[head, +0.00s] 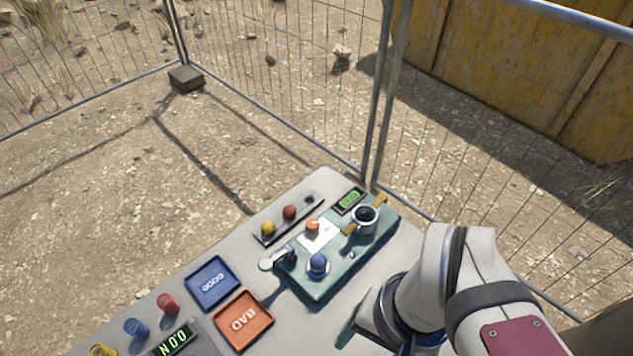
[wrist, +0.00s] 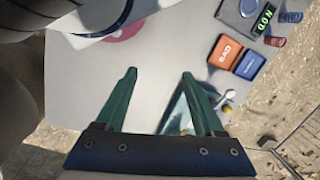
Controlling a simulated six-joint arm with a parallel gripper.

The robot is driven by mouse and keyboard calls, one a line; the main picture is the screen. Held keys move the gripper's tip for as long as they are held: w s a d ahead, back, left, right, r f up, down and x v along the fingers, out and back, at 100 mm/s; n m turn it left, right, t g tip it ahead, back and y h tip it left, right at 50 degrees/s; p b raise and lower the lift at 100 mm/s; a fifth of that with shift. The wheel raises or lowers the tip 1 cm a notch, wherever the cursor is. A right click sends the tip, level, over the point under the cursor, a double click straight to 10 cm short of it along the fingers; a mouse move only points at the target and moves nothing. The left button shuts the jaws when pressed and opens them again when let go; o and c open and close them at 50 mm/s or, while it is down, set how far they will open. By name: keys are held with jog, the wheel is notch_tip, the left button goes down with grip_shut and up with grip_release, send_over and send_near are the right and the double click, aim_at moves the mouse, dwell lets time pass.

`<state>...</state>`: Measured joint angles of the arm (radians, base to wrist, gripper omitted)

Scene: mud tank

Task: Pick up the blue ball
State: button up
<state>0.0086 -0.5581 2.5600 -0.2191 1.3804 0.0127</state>
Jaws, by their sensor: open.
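The blue ball (head: 318,260) sits in a small round holder on the left front part of the green board (head: 322,289) in the head view. I cannot make it out in the wrist view, where my right finger covers part of the board. My gripper (wrist: 158,73) is open, with two green fingers apart and bare pale table between the tips. In the head view the arm is at the lower right, and a green finger shows just right of the board's front corner, apart from the ball.
A metal cup (head: 366,219), an orange ball (head: 312,226) and a spoon (head: 272,262) are on or beside the board. A rack holds a red ball (head: 289,212) and a yellow ball (head: 268,229). Blue GOOD (head: 196,291) and orange BAD (head: 222,311) trays lie left. Wire fence stands behind.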

jog(key=shift+o, duration=0.7)
jog(key=n+h, duration=0.2)
jog(key=n, duration=1.2)
send_over(318, 257)
jog(key=shift+n, duration=0.3)
notch_tip(318, 257, down, 17)
jog(key=shift+r, duration=0.1)
grip_shut()
